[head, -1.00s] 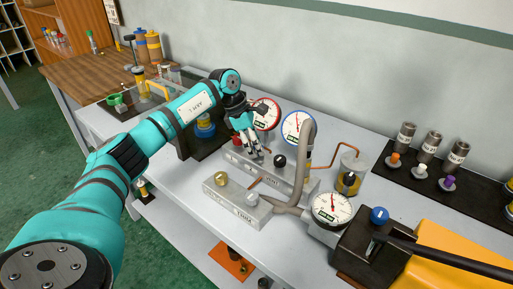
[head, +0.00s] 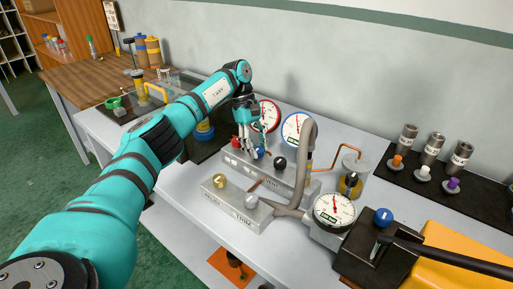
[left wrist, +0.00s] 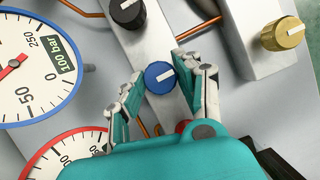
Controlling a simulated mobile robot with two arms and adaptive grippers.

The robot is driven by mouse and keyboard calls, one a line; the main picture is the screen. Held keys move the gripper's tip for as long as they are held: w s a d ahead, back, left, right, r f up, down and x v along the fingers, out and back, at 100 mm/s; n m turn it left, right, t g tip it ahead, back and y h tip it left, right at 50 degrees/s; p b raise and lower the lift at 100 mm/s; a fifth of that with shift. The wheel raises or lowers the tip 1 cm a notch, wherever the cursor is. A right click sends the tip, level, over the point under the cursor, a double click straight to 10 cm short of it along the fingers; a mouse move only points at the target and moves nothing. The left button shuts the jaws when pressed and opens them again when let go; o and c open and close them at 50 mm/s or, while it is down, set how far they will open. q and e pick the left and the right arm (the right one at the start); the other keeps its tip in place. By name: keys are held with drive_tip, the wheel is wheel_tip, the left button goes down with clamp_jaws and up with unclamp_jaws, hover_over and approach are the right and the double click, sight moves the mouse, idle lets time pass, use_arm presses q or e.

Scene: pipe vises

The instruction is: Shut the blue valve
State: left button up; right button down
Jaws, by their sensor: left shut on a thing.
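The blue valve knob (head: 259,153) with a white pointer line sits on the rear grey manifold block (head: 296,183), between a red knob (head: 236,142) and a black knob (head: 280,163). My left gripper (head: 249,151) comes down from above with its fingers around the blue knob. In the left wrist view the blue knob (left wrist: 160,77) lies between the two fingertips of the gripper (left wrist: 160,82), which is shut on it. The white line points up and to the right there. The fingers partly hide the knob in the head view. My right gripper is not in view.
A red-rimmed gauge (head: 266,115) and a blue-rimmed gauge (head: 298,130) stand close behind the gripper. A grey hose (head: 305,155) arches on the right. Another blue knob (head: 383,217) tops a dark block.

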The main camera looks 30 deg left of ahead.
use_arm(q)
drive_tip(key=shift+w+r+m, duration=0.1)
drive_tip(key=shift+r+m, duration=0.05)
drive_tip(key=shift+m, duration=0.15)
idle(0.4)
drive_tip(key=o, duration=1.1)
drive_tip(key=shift+o, duration=0.2)
drive_tip(key=v, duration=0.7)
drive_tip(key=shift+r, duration=0.15)
drive_tip(key=shift+a, duration=0.1)
